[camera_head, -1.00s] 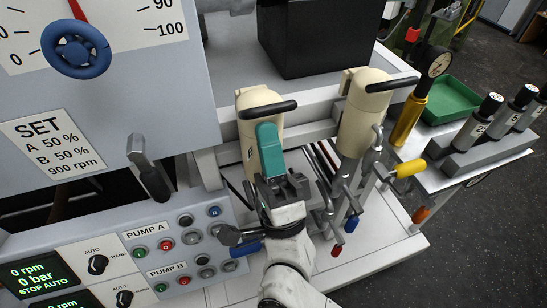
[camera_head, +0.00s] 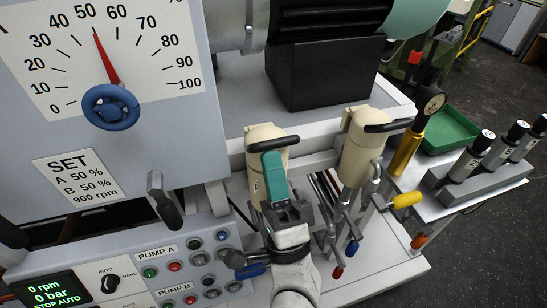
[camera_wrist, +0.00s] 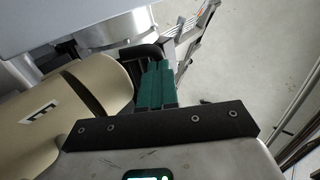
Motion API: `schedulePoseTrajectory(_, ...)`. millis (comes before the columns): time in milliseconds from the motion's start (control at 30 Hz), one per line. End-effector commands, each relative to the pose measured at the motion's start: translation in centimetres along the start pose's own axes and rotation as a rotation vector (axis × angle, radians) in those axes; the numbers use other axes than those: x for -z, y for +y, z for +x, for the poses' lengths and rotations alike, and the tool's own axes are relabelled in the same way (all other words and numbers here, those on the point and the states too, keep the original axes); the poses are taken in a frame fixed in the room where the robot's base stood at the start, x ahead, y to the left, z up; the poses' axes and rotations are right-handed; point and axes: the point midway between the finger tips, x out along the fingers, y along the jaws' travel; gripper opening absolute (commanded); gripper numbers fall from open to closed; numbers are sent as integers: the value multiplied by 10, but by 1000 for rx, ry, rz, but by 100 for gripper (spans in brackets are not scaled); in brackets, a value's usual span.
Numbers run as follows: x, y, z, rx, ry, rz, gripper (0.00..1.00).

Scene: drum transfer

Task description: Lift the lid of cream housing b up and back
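Two cream housings stand side by side in the head view, each with a black bar handle across the top of its lid. My gripper (camera_head: 273,160) is at the left housing (camera_head: 258,134), its teal fingertips just below that housing's black handle (camera_head: 273,144). In the wrist view the green fingers (camera_wrist: 154,70) lie close together, ending at the black handle (camera_wrist: 142,51). Whether they touch it is unclear. The cream housing (camera_wrist: 60,105) fills the left there; its label is partly visible and not clearly readable. Its lid looks down. The right housing (camera_head: 358,158) is also closed.
A yellow-handled lever (camera_head: 406,200) and pipework lie right of my gripper. A brass gauge fitting (camera_head: 408,150) stands behind them. A control panel (camera_head: 180,265) with a grey lever (camera_head: 165,200) is at left. A black block (camera_head: 320,75) stands behind the housings.

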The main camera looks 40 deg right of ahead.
Motion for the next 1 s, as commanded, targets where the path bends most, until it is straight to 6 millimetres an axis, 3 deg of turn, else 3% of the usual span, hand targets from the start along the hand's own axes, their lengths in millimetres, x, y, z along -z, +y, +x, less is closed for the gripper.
schedulePoseTrajectory(33, 1, -10, 12, -24, 2, -1, 0)
schedulePoseTrajectory(300, 1, -15, 28, -157, 2, -1, 0)
schedulePoseTrajectory(1000, 0, -18, 74, -150, 1, -1, 0)
